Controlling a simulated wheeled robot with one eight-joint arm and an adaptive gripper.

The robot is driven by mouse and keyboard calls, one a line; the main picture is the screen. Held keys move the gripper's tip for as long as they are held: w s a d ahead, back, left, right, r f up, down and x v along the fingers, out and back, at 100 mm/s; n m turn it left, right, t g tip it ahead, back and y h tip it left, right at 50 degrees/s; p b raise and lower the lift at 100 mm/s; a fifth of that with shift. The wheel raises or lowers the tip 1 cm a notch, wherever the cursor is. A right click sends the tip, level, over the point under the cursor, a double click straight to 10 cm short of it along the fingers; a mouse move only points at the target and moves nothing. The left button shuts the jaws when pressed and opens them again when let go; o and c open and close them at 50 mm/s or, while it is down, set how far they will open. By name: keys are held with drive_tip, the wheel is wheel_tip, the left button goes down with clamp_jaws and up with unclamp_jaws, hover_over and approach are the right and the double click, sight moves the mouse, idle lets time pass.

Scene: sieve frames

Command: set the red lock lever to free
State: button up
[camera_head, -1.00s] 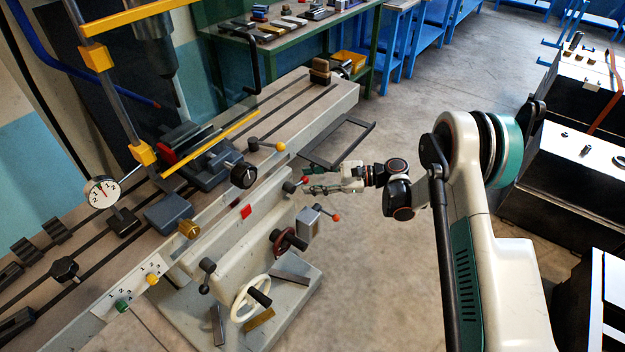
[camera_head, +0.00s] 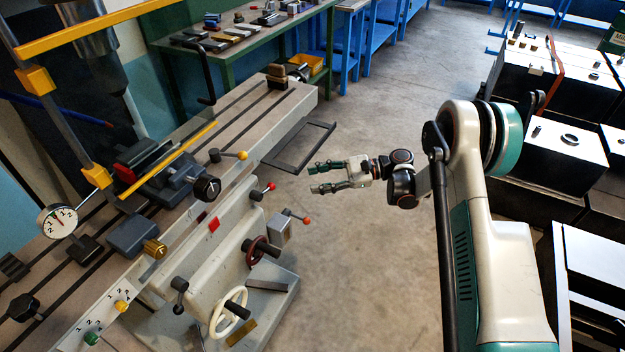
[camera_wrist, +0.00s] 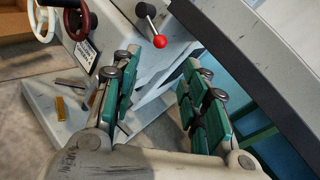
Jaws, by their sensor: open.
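The red lock lever (camera_head: 270,186), a short rod with a red ball knob on a dark hub, sits on the side of the grey milling machine in the head view. In the wrist view its red knob (camera_wrist: 160,41) shows just beyond and between the fingertips, the rod angled down from the hub. My gripper (camera_head: 312,177) is open and empty, to the right of the lever with a gap between them in the head view. Its green-padded fingers (camera_wrist: 160,65) stand wide apart in the wrist view. I cannot read any lever marking.
A second lever with an orange-red knob (camera_head: 307,221) stands on a small grey box. A red handwheel (camera_head: 262,252) and a white handwheel (camera_head: 229,313) are lower on the machine. The table edge (camera_head: 285,125) runs above the lever. Open floor (camera_head: 370,260) lies right of the machine.

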drive_tip(key=shift+c, duration=0.2)
drive_tip(key=c, duration=0.5)
drive_tip(key=shift+s+a+f+m, duration=0.1)
drive_tip(key=shift+s+a+m, duration=0.1)
drive_tip(key=shift+m, duration=0.2)
clamp_jaws()
drive_tip(key=s+a+f+m+t+h+p, duration=0.25)
drive_tip(key=s+m, duration=0.55)
drive_tip(key=m, duration=0.7)
drive_tip(key=shift+t, duration=0.35)
drive_tip(key=b+x, duration=0.1)
drive_tip(key=x, duration=0.3)
drive_tip(key=f+b+x, duration=0.1)
drive_tip(key=x, duration=0.4)
drive_tip(key=shift+b, duration=0.4)
drive_tip(key=shift+w+r+b, duration=0.6)
drive_tip(key=shift+w+r, duration=0.75)
drive_tip(key=shift+r, duration=0.15)
